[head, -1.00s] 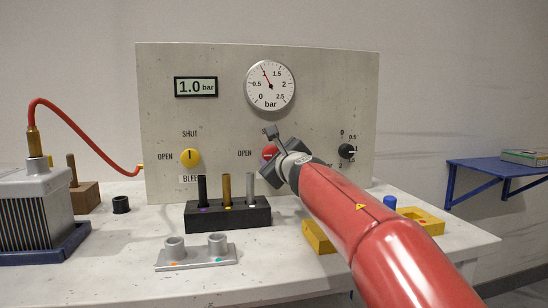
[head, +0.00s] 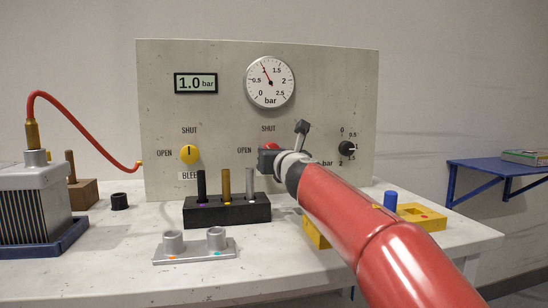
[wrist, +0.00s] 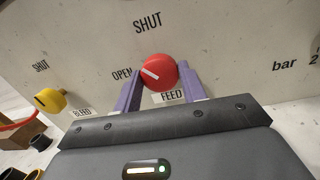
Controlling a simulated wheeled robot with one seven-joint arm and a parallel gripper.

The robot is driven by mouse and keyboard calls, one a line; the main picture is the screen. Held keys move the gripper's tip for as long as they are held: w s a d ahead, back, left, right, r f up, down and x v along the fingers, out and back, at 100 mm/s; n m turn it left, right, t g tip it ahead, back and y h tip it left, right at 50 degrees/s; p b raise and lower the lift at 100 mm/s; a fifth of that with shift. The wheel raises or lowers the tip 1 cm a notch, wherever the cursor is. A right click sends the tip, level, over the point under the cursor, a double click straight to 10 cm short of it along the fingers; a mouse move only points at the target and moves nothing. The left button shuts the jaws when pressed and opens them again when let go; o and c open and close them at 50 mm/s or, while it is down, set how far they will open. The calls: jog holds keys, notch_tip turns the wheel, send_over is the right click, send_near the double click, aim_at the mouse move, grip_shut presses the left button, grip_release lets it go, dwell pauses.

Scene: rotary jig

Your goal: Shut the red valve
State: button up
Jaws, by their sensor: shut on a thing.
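The red valve (wrist: 160,68) is a round red knob with a white line, on the pale panel between the OPEN and SHUT marks. Its line slants up and left, between OPEN and SHUT and nearer OPEN. My gripper (wrist: 160,80) has its two purple fingers on either side of the knob and is shut on it. In the head view only the top of the red valve (head: 270,146) shows; my gripper (head: 272,158) hides the rest. The FEED label is below the knob in the wrist view.
The yellow bleed valve (head: 190,154) is left on the panel, its line upright toward SHUT. The gauge (head: 270,82) and display (head: 196,83) read about 1.0 bar. A black knob (head: 346,149) is at right. A black block with pegs (head: 227,211) stands below.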

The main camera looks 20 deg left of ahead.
jog(key=shift+f+m+t+h+b, duration=0.15)
jog(key=shift+m+b, duration=0.35)
jog(key=shift+m, duration=1.6)
jog(key=shift+r+m+t+h+b, duration=0.1)
jog(key=shift+m+t+h+b, duration=0.3)
jog(key=shift+m, duration=2)
jog(key=o, duration=1)
jog(key=shift+s, duration=0.1)
jog(key=b+v, duration=0.3)
jog(key=v, duration=0.4)
jog(key=shift+s+d+b, duration=0.25)
jog(key=shift+b, duration=0.15)
